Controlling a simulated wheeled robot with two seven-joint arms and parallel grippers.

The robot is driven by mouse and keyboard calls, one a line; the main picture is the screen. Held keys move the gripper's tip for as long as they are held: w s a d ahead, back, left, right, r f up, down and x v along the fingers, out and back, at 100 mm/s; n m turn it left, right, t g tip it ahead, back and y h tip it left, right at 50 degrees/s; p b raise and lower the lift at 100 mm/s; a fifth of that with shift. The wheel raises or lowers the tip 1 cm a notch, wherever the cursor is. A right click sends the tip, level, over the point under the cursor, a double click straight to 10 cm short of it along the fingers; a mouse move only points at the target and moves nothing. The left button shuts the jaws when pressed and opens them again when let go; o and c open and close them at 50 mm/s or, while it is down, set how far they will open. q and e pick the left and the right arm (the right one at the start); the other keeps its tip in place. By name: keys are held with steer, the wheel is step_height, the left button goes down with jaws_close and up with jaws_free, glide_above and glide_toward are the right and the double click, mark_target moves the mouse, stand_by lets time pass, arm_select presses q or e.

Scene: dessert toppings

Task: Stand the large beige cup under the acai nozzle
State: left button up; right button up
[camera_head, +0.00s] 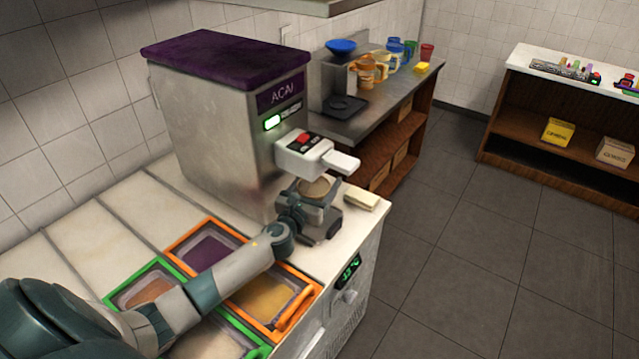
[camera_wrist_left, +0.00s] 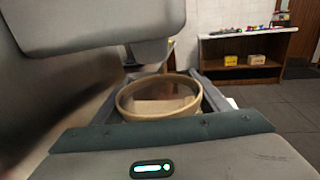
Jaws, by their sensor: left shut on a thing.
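The acai machine (camera_head: 225,115) is a steel box with a purple top and an "ACAI" label, standing on the white counter. Its white nozzle head (camera_head: 315,157) with a red button juts out to the right. The large beige cup (camera_head: 318,187) is below the nozzle head, mostly hidden by my left gripper (camera_head: 312,205), which is shut on it. In the left wrist view the cup's round rim (camera_wrist_left: 158,97) shows between the fingers, upright, with the nozzle (camera_wrist_left: 150,52) above its far side. Whether the cup touches the surface below is hidden. My right gripper is not in view.
Toppings trays with orange (camera_head: 310,291) and green (camera_head: 108,299) rims lie in the counter under my left arm. A pale block (camera_head: 361,199) lies right of the cup. A steel side table (camera_head: 372,118) holds several cups and jugs. Floor to the right is clear.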

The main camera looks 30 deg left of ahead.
arm_select(q)
steer(key=shift+f, duration=0.25)
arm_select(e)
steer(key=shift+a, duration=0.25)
arm_select(q)
steer(key=shift+f, duration=0.1)
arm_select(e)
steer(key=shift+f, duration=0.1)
arm_select(q)
steer(key=shift+f, duration=0.15)
steer(key=o, duration=1.5)
steer(key=shift+c, duration=0.2)
steer(key=shift+r, duration=0.25)
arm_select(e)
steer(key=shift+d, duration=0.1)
